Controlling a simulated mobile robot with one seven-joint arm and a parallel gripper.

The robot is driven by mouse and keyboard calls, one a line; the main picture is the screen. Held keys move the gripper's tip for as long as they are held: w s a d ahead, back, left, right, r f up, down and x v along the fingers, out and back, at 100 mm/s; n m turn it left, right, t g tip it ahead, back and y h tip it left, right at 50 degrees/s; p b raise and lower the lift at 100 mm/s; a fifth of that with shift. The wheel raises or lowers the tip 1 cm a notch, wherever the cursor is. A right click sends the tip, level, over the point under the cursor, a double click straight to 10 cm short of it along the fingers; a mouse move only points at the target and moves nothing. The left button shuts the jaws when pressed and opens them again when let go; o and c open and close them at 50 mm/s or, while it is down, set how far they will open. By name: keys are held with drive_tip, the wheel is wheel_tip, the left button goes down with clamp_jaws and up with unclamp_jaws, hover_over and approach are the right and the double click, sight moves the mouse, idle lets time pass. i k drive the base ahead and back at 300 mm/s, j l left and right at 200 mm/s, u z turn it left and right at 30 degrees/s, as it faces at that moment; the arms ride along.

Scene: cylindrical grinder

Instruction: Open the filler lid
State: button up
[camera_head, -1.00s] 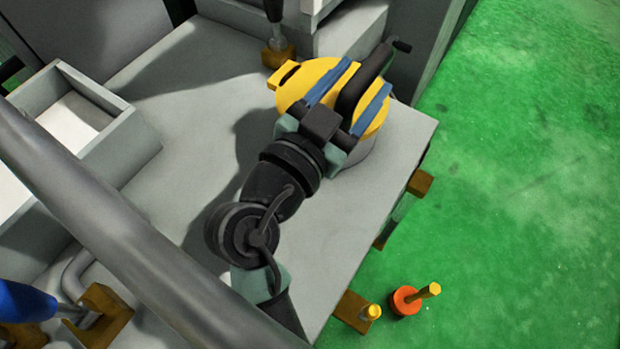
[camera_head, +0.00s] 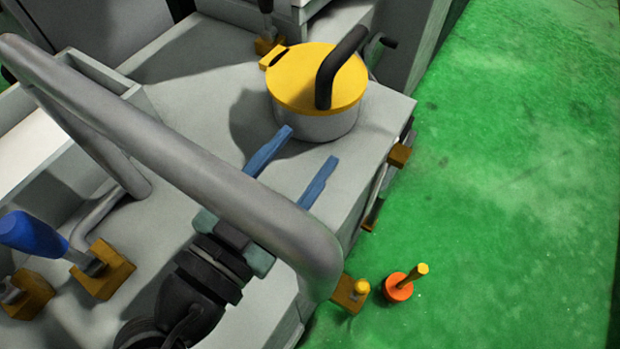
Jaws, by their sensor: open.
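The filler lid (camera_head: 297,80) is a round yellow disc with a black arched handle (camera_head: 335,66) on its right side and a small yellow tab at its left edge. It lies flat on a grey round filler neck (camera_head: 315,124), so it is closed. My gripper (camera_head: 293,148) has two blue fingers spread apart with nothing between them. The fingers point up toward the lid from below it in the picture, and a gap separates them from the handle. A thick grey bar hides part of my gripper's body.
The thick grey bent pipe (camera_head: 190,160) crosses in front of my arm. A grey open tray (camera_head: 120,85) is at the left. A blue-handled lever (camera_head: 35,235) is at lower left. An orange knob (camera_head: 397,288) is at lower right. Green floor (camera_head: 520,180) lies to the right.

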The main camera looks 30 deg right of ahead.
sight(312, 79)
drive_tip(key=k+j, duration=0.15)
drive_tip(key=j, duration=0.2)
drive_tip(key=k+j, duration=0.15)
drive_tip(key=j, duration=0.15)
drive_tip(key=k+j, duration=0.15)
drive_tip(key=j, duration=0.2)
drive_tip(key=k+j, duration=0.15)
drive_tip(key=j, duration=0.15)
